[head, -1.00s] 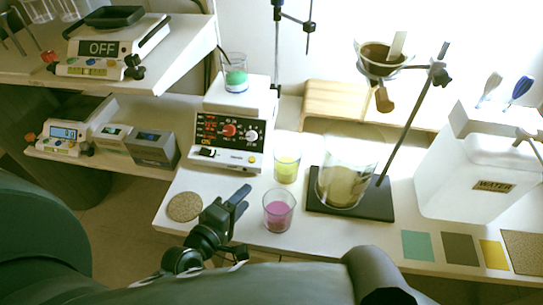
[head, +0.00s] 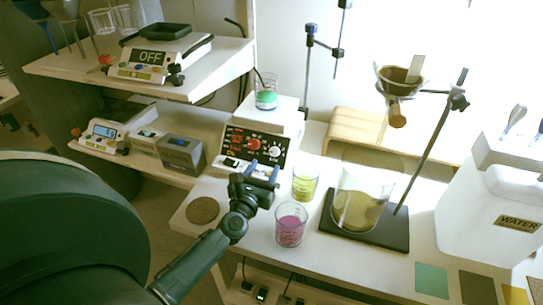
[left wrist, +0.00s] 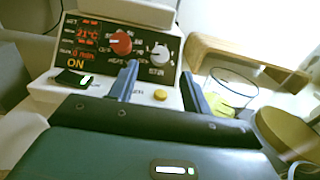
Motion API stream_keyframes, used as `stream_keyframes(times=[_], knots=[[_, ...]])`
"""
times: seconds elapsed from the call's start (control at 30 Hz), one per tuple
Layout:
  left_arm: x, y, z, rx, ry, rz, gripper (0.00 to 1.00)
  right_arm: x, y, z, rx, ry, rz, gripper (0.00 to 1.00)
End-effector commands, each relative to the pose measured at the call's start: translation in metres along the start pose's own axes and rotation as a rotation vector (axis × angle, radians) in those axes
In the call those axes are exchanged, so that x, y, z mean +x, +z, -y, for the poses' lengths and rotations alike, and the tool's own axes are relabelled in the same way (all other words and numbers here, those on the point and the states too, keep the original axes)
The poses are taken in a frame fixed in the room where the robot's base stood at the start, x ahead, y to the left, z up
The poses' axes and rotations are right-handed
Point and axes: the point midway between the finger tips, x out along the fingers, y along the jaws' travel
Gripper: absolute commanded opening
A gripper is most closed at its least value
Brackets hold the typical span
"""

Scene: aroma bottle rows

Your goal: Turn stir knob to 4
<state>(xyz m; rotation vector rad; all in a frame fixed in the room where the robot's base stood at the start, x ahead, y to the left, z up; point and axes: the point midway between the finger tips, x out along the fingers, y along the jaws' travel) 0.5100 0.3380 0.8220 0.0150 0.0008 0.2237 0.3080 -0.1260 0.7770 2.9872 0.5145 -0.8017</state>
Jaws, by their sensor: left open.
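The hot plate stirrer (head: 258,140) stands at the back left of the table, with a beaker of green liquid (head: 266,98) on top. Its dark front panel has a red knob (left wrist: 121,43) and, right of it, a pale stir knob (left wrist: 160,53). The stir knob's pointer setting is too small to read. My left gripper (head: 262,172) is open and empty in front of the panel. In the left wrist view its fingers (left wrist: 158,78) are spread below the knobs, apart from the stir knob. My right gripper is out of view.
Close right of my left gripper stand a yellow-liquid beaker (head: 305,184) and a pink-liquid beaker (head: 290,226). A large beaker (head: 360,200) sits on the dark stand base (head: 395,236). A round cork mat (head: 203,210) lies left. A white water container (head: 490,205) stands right.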

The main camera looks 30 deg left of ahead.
Motion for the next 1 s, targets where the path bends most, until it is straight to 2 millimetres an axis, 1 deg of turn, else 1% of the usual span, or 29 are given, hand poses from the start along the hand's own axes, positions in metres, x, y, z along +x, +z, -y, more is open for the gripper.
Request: stream_keyframes(times=[0.03,0.2,0.37,0.5,0.73,1.0], knots=[[0.012,0.002,0.0,0.002,0.0,0.002,0.49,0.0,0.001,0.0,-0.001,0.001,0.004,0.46],[0.041,0.0,0.0,0.001,-0.001,0.001,0.49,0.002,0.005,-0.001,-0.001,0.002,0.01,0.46],[0.055,-0.001,0.0,0.002,-0.002,0.0,0.49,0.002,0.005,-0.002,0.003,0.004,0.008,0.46],[0.059,-0.001,0.0,0.002,-0.002,-0.001,0.49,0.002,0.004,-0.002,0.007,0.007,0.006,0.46],[0.059,-0.001,0.0,0.002,-0.002,-0.001,0.48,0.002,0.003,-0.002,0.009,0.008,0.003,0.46],[0.059,-0.001,0.0,0.002,-0.002,-0.001,0.26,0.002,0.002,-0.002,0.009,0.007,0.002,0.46]])
